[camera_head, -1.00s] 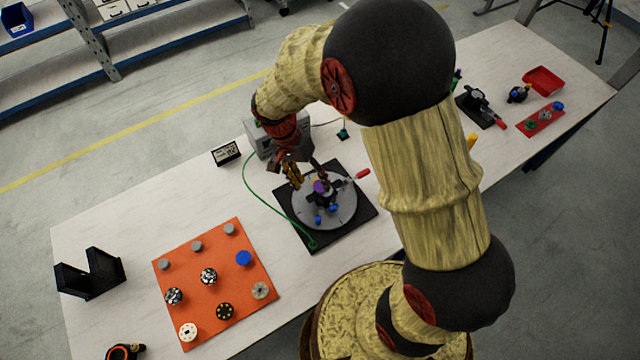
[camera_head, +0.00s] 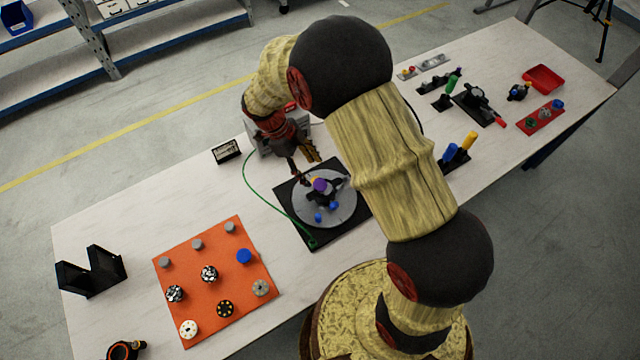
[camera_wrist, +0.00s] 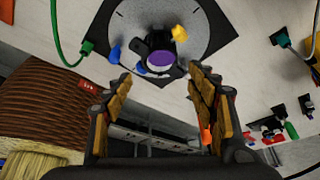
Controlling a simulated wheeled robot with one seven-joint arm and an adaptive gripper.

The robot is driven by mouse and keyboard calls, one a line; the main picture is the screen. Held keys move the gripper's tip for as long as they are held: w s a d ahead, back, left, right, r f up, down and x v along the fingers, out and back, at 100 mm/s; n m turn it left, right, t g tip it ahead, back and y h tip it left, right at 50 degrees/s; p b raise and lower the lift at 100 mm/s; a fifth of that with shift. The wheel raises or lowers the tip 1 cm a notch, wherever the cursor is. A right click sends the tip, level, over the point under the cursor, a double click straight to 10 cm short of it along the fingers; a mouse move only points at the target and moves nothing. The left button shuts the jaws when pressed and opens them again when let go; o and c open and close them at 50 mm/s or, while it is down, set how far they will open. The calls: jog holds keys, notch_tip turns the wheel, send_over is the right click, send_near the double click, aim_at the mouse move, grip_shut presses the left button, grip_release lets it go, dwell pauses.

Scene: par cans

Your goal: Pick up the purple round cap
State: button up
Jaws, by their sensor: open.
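The purple round cap (camera_head: 320,184) sits on a black fixture on the grey round plate (camera_head: 345,211), which rests on a black square base. In the wrist view the purple cap (camera_wrist: 161,61) shows ahead of my gripper (camera_wrist: 162,85), between and beyond the fingertips. My gripper is open and empty, with its two yellow-brown fingers apart. In the head view my gripper (camera_head: 301,163) is just behind the cap, apart from it. Blue parts (camera_head: 325,214) and a yellow part (camera_wrist: 179,33) are on the same fixture.
An orange mat (camera_head: 205,318) with several round caps lies to the left. A small display (camera_head: 226,151) and a grey box stand behind the plate. A green cable (camera_head: 250,190) runs to the base. Blue and yellow cylinders (camera_head: 467,141) stand to the right.

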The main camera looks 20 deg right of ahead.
aim_at(320, 184)
jog(key=x, duration=0.7)
jog(key=shift+w+f, duration=0.15)
jog(key=shift+w, duration=0.05)
jog(key=shift+a, duration=0.1)
jog(key=shift+c, duration=0.5)
jog(key=c, duration=0.9)
